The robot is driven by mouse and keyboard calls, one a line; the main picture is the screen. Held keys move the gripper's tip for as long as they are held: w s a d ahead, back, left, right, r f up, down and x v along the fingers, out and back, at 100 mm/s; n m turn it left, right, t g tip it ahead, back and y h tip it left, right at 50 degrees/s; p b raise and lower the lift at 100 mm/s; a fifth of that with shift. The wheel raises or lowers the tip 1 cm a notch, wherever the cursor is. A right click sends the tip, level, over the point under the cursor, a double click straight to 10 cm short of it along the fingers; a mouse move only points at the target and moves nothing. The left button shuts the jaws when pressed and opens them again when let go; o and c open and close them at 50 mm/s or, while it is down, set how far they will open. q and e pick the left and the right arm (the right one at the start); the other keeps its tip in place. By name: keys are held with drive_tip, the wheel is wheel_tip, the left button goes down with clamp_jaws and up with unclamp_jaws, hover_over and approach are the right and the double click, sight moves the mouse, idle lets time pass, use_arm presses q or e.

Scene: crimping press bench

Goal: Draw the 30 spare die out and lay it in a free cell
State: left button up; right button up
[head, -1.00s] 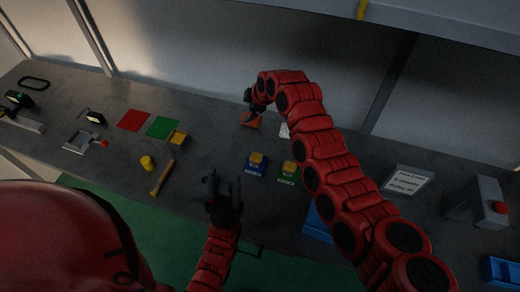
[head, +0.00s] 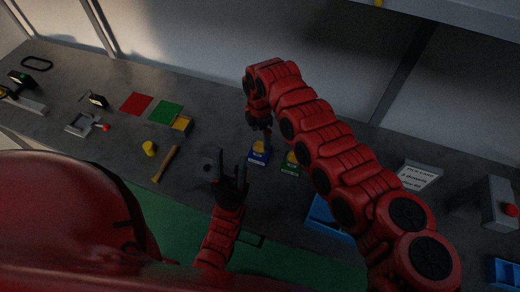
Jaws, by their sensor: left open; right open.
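A blue block with a yellow top (head: 259,157) and a green block with a yellow top (head: 290,168) stand side by side mid-bench; their labels are too small to read, so I cannot tell which is the 30 die. My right gripper (head: 262,129) is open, pointing down just behind and above the blue block, partly overlapping its top; contact cannot be told. My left gripper (head: 234,166) is open and empty, fingers up, in front and left of the blue block. No celled tray can be made out for certain.
A red mat (head: 136,103), a green mat (head: 166,112) and a yellow box (head: 181,124) lie to the left. A yellow cylinder (head: 149,148) and a wooden-handled tool (head: 166,164) lie nearer.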

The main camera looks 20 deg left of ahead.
sight(260, 147)
wheel_tip(260, 147, down, 6)
drive_tip(key=shift+a+r+b, duration=0.1)
drive_tip(key=shift+b, duration=0.95)
clamp_jaws()
drive_tip(key=shift+r, duration=0.1)
